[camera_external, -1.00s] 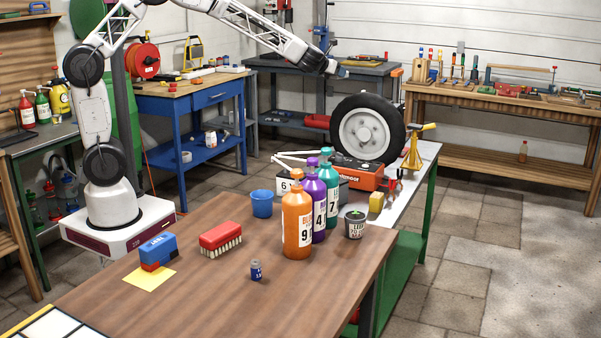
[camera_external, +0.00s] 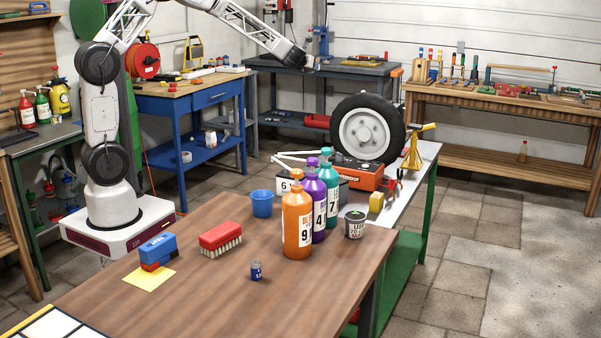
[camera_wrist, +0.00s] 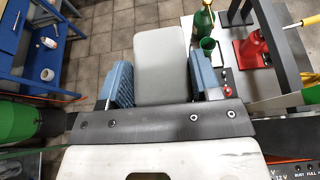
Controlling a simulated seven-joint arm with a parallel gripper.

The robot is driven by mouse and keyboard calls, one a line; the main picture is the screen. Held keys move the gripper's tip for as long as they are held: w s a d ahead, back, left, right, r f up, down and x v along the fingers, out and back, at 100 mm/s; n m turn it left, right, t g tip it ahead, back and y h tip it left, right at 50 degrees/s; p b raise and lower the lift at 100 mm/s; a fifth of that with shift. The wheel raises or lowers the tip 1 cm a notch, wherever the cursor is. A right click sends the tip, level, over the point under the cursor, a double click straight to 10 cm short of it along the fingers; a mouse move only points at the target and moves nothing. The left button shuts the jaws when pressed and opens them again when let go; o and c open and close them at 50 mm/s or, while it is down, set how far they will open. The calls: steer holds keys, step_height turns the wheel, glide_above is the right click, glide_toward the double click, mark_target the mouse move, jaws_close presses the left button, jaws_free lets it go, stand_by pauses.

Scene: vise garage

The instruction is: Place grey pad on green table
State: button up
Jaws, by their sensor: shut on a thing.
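My gripper (camera_wrist: 161,85) is shut on the grey pad (camera_wrist: 160,52), with a blue finger on each side of it in the wrist view. The pad is a flat, light grey, rounded rectangle, held above the floor. In the external view, the end of my arm (camera_external: 312,64) shows small near the dark workbench at the back; the pad cannot be made out there. A table with a pale top (camera_external: 424,152), green legs and a green lower shelf stands behind the brown table, partly hidden by things on it.
A wheel (camera_external: 366,130), a red charger (camera_external: 362,177) and a yellow-brown stand (camera_external: 412,155) crowd the pale top. Orange (camera_external: 297,222), purple and teal bottles stand on the brown table (camera_external: 205,290). A blue workbench (camera_external: 195,98) stands at the back left.

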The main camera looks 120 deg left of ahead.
step_height(320, 180, down, 37)
steer(key=shift+r, duration=0.15)
stand_by(0.3)
steer(key=w+d, duration=0.9)
steer(key=w, duration=0.1)
steer(key=shift+d, duration=0.3)
steer(key=shift+w, duration=0.1)
steer(key=shift+w+d, duration=1.2)
steer(key=shift+w, duration=0.05)
steer(key=shift+w+d+f, duration=0.15)
steer(key=shift+d+f, duration=0.05)
steer(key=shift+f, duration=0.55)
steer(key=shift+f, duration=0.1)
